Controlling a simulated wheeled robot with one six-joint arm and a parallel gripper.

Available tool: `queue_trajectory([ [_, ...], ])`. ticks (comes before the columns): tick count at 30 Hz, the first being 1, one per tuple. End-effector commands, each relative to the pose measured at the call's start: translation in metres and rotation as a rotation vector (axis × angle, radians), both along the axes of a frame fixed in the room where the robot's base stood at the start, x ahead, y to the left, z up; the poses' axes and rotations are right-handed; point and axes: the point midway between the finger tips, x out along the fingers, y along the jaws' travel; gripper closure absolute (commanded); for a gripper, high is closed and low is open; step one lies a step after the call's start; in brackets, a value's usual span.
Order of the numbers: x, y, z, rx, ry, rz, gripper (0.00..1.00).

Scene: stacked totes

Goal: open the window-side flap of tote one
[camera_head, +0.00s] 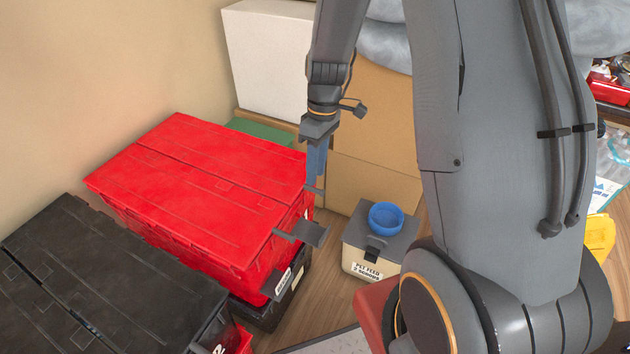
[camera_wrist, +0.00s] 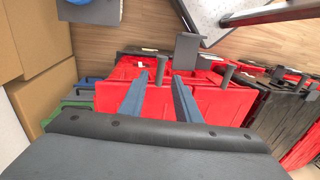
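A red tote (camera_head: 185,205) with its two-flap lid lying shut sits at centre left; its small front label is too small to read. Its lid also shows in the wrist view (camera_wrist: 205,100). One grey handle (camera_head: 284,236) projects from the nearer flap at the right end. Another grey handle (camera_head: 315,190) is at the farther flap's end, and it shows between the finger ends in the wrist view (camera_wrist: 160,69). My gripper (camera_head: 317,178) points down at the red tote's far right corner. Its blue fingers (camera_wrist: 159,78) are apart; contact with the handle cannot be told.
A black lidded tote (camera_head: 110,275) stands at the lower left. A feed box (camera_head: 379,243) with a blue ring on top stands on the floor to the right. Cardboard boxes (camera_head: 370,130) and a white box (camera_head: 268,60) stand behind. A grey plate (camera_head: 314,234) projects beside the nearer handle.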

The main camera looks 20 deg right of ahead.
Motion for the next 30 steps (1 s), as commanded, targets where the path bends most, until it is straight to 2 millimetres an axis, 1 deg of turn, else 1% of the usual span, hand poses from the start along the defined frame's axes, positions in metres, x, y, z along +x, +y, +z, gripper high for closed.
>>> queue_trajectory([
  [1, -0.002, 0.001, -0.008, 0.0, 0.004, 0.001, 0.7],
  [3, -0.004, 0.002, -0.018, 0.0, 0.003, 0.0, 0.7],
  [7, -0.005, 0.004, -0.03, 0.0, 0.002, -0.002, 0.7],
  [12, -0.006, 0.005, -0.036, 0.0, 0.0, -0.001, 0.7],
  [18, -0.006, 0.005, -0.036, 0.0, 0.0, -0.001, 0.7],
  [19, -0.006, 0.005, -0.036, 0.0, 0.0, -0.001, 0.73],
  [21, -0.006, 0.005, -0.036, 0.0, 0.0, -0.001, 0.85],
  [24, -0.006, 0.005, -0.036, 0.0, 0.0, -0.001, 1.0],
  [30, -0.006, 0.005, -0.036, 0.0, 0.0, -0.001, 1.0],
])
